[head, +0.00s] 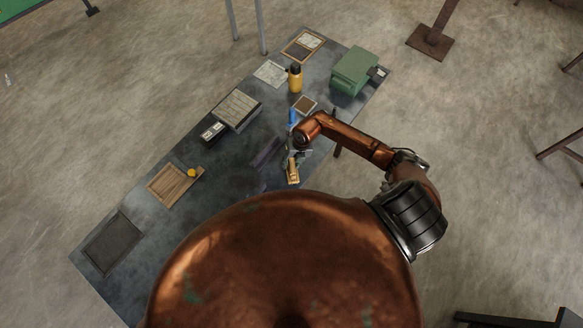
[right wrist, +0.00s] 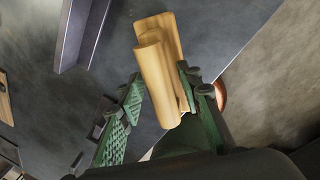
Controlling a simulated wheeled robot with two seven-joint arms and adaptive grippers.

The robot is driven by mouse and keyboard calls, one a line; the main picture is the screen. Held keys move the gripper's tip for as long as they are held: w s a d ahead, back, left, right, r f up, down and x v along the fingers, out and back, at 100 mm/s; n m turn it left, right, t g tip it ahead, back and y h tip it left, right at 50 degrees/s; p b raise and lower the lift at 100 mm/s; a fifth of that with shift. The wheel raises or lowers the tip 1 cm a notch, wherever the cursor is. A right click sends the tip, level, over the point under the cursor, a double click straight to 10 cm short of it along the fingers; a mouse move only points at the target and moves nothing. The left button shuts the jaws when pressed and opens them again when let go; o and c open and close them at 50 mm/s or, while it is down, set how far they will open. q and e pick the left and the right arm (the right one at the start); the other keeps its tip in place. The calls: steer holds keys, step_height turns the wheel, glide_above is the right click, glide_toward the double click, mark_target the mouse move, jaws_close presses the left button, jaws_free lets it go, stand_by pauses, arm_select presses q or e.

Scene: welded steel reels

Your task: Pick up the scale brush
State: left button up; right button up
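A pale wooden piece that looks like the scale brush (head: 293,175) lies on the dark table near its right-hand edge. In the right wrist view the scale brush (right wrist: 158,75) shows as a rounded wooden bar along a flat wooden part; no bristles can be seen. My right gripper (head: 292,160) is low at the brush. Its green fingers (right wrist: 160,105) are apart, with the near end of the brush between them. There is a gap to the left finger; the right finger is close beside the wood, and I cannot tell if it touches. My left gripper is not in view.
A grey angled metal piece (head: 266,153) stands left of the brush. A blue object (head: 293,116), a yellow bottle (head: 295,80) and a green box (head: 354,71) are farther back. A wooden tray (head: 170,186) lies left. The table between is mostly clear.

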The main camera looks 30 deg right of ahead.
mark_target(291, 162)
jaws_close()
steer(key=shift+r, duration=0.15)
stand_by(0.4)
steer(key=shift+r, duration=0.25)
step_height(291, 162, up, 2)
steer(key=shift+w+r+b, duration=0.1)
steer(key=shift+r+b, duration=0.05)
steer(key=shift+b, duration=0.7)
steer(key=s+r, duration=0.1)
steer(key=s+a+r, duration=0.1)
steer(key=r, duration=0.1)
steer(key=s+a+r+b, duration=0.1)
steer(key=s+r, duration=0.1)
steer(key=shift+a+r, duration=0.25)
steer(key=s+a+r+b, duration=0.2)
steer(key=s+a+r, duration=0.2)
steer(key=s, duration=0.4)
steer(key=shift+a+r, duration=0.25)
steer(key=shift+a, duration=0.4)
